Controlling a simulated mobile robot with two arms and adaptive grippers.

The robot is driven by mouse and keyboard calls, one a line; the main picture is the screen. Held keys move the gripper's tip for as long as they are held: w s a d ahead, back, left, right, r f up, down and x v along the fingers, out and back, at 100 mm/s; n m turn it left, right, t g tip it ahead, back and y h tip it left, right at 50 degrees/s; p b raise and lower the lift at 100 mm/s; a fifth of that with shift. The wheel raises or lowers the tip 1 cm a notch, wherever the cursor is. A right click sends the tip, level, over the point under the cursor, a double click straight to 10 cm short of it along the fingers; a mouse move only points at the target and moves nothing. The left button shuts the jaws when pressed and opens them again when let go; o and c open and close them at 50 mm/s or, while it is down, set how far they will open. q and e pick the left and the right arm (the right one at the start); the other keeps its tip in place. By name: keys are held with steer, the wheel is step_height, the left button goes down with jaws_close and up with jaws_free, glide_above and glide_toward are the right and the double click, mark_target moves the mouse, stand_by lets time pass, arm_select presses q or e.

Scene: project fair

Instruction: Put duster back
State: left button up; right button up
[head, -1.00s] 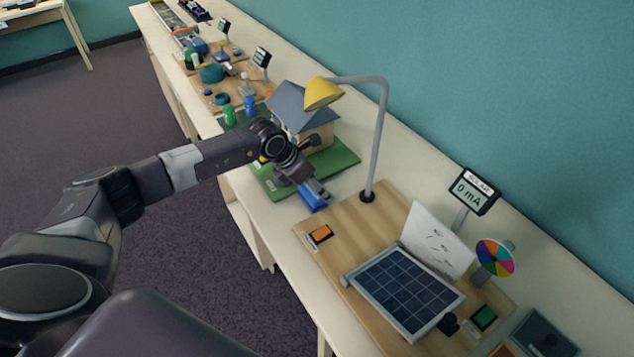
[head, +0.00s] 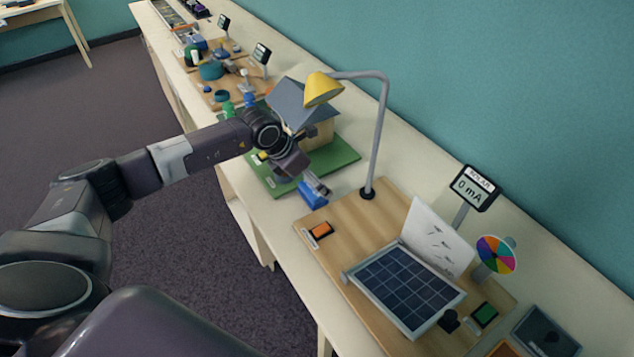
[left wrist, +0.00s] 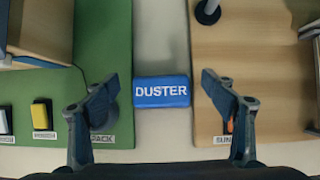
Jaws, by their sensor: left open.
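The duster (head: 311,197) is a blue block on the pale table strip between the green house board (head: 336,157) and the wooden solar board (head: 350,212). In the left wrist view the duster (left wrist: 162,92) lies flat, its white DUSTER label facing up. My left gripper (left wrist: 161,88) is open, with one finger on each side of the duster. No contact shows, and the gap in height is hard to judge. In the head view my left gripper (head: 316,184) is just above the duster and partly hides it. My right gripper is not in view.
A lamp (head: 378,135) with a yellow shade arches behind the duster. The model house (head: 305,105) stands on the green board. The solar panel (head: 408,288), a meter (head: 474,187) and a colour wheel (head: 496,255) stand right. A wall runs behind.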

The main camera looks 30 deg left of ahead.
arm_select(q)
steer(key=b+v, duration=0.2)
steer(key=v, duration=0.8)
steer(key=shift+d, duration=0.1)
steer(key=shift+f, duration=0.1)
